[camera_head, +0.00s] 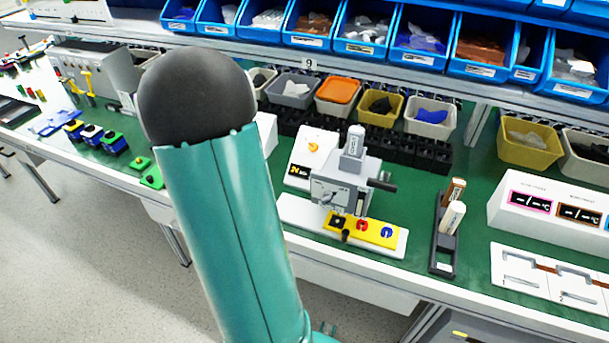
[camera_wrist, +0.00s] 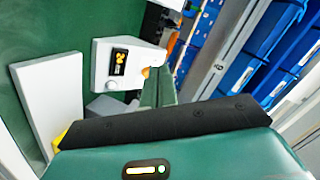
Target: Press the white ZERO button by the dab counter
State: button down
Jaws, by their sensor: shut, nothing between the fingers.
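The dab counter appears to be the white sloped box (camera_head: 303,158) on the green bench, with a dark display and an orange knob. In the wrist view the same white box (camera_wrist: 128,57) shows its dark display (camera_wrist: 119,62) with yellow digits. My gripper (camera_wrist: 157,76) is shut and empty, its green fingers pointing at the box's lower right edge. The orange knob (camera_wrist: 146,72) is partly covered by the fingertips. I cannot tell whether they touch the box. In the head view my gripper is hidden behind my teal arm.
Small bins (camera_head: 338,92) line the bench's back, under a shelf of blue bins (camera_head: 365,28). A white panel (camera_wrist: 52,108) lies left in the wrist view.

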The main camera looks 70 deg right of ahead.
jog(key=s+d+f+m+g, duration=0.2)
jog(key=s+g, duration=0.4)
jog(key=s, duration=0.6)
jog(key=f+m, duration=0.1)
jog(key=m, duration=0.1)
jog(key=shift+s+d+f+m+g+h, duration=0.15)
jog(key=shift+s+d+m+g+h, duration=0.05)
jog(key=shift+s+m+g+h, duration=0.2)
jog(key=shift+s+d+f, duration=0.1)
jog(key=shift+d+f, duration=1.35)
jog(key=shift+f, duration=0.25)
jog(key=shift+s+d+f, duration=0.1)
jog(key=shift+d+f, duration=1.3)
jog(key=shift+f, duration=0.25)
jog(key=shift+d+f, duration=0.25)
jog(key=shift+f, duration=0.05)
jog(key=shift+s+f, duration=0.1)
jog(key=shift+f, duration=0.2)
